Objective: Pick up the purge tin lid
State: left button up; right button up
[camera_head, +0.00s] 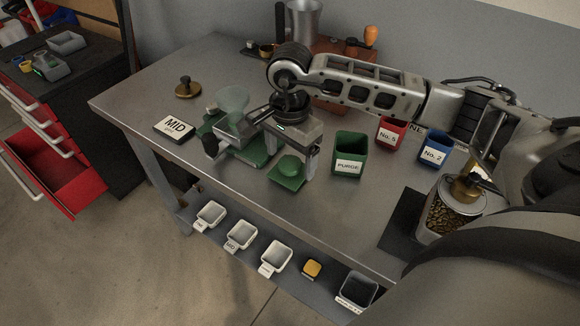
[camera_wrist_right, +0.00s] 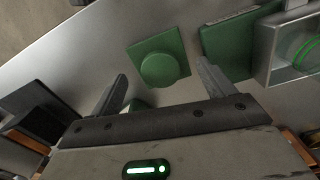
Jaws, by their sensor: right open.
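The purge tin lid is a flat green square with a round raised knob (camera_head: 289,169), lying on the metal bench; it also shows in the right wrist view (camera_wrist_right: 160,60). The green purge tin (camera_head: 349,150), labelled PURGE, stands to its right, apart from it. My right gripper (camera_head: 291,150) reaches down above the lid, open and empty. In the wrist view, its two fingers (camera_wrist_right: 160,80) are spread wide, with the lid showing beyond and between them. I cannot tell the exact height of the fingertips over the knob. My left gripper is not in view.
A green-based machine with a clear hopper (camera_head: 233,110) stands close left of my gripper. A red tin (camera_head: 391,132), a blue tin (camera_head: 433,150) and a jar of beans (camera_head: 452,212) are to the right. Small white trays (camera_head: 240,235) sit on the lower shelf. The bench's left end is mostly clear.

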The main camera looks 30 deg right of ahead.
notch_tip(320, 180, down, 2)
jog(key=shift+f, duration=0.3)
jog(key=c, duration=0.7)
jog(key=shift+r, duration=0.1)
jog(key=shift+c, duration=0.2)
